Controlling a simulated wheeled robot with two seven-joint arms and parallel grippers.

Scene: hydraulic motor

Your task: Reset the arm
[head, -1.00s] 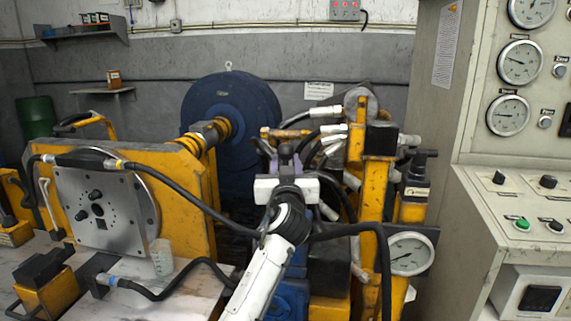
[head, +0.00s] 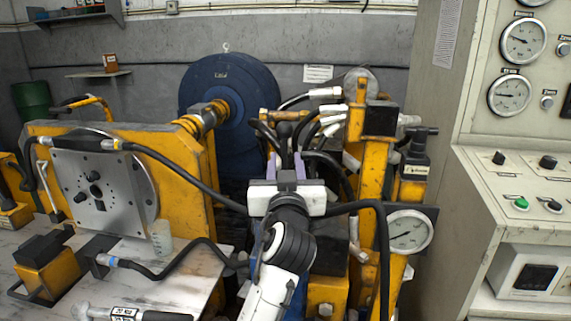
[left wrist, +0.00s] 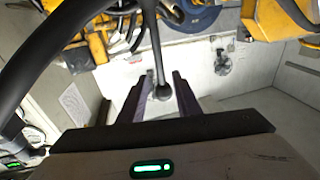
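My left gripper (head: 285,162) is in the middle of the head view, white with two purple-grey fingers pointing away from me. In the left wrist view its fingers (left wrist: 162,82) stand apart. A dark rod with a round knob (left wrist: 163,92) shows between them, with space at both sides. It looks like the black lever (head: 284,133) just beyond the fingertips in the head view. I cannot tell whether the fingers are around it or short of it. My right gripper is in neither view.
The yellow stand with the round steel plate (head: 133,205) is at left. Black hoses (head: 384,270) loop around my gripper. A yellow frame (head: 372,170) and pressure gauge (head: 408,232) are close at right, before the control panel (head: 505,180). A white-and-black item (head: 125,314) lies at lower left.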

